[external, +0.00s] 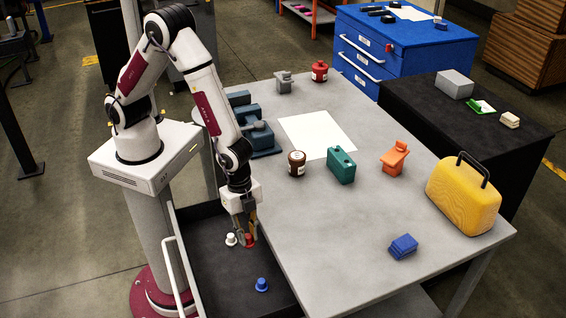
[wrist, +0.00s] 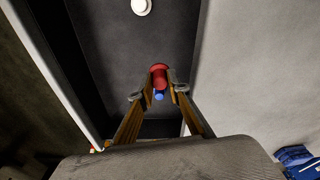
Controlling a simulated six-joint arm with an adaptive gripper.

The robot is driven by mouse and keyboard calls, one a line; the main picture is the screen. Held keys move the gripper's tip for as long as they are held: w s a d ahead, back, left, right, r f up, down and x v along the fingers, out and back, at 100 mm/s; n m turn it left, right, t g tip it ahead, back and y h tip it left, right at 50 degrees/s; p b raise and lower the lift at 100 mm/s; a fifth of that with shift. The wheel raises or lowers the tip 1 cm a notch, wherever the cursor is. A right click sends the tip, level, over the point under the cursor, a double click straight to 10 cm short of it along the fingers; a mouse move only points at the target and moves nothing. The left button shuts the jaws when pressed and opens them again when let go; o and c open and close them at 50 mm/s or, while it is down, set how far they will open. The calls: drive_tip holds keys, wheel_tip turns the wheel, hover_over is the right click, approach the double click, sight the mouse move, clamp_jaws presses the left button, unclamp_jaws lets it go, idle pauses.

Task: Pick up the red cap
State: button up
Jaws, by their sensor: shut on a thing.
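The red cap (external: 249,240) is between the fingers of my gripper (external: 246,233), over the dark drawer or tray beside the grey table. In the wrist view the red cap (wrist: 159,76) sits between the two fingertips of my gripper (wrist: 158,92), which are shut on it. The fingers partly hide the cap in the external view. I cannot tell whether the cap touches the drawer floor.
A white cap (external: 231,239) stands just left of my gripper in the drawer (external: 205,262). A blue cap (external: 261,285) stands nearer the front. The grey table (external: 330,255) edge is close on the right, with a brown jar (external: 297,163) and green canister (external: 341,166) on it.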

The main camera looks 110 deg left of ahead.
sight(248, 236)
wheel_tip(248, 236, up, 9)
drive_tip(key=shift+r, duration=0.15)
idle(0.4)
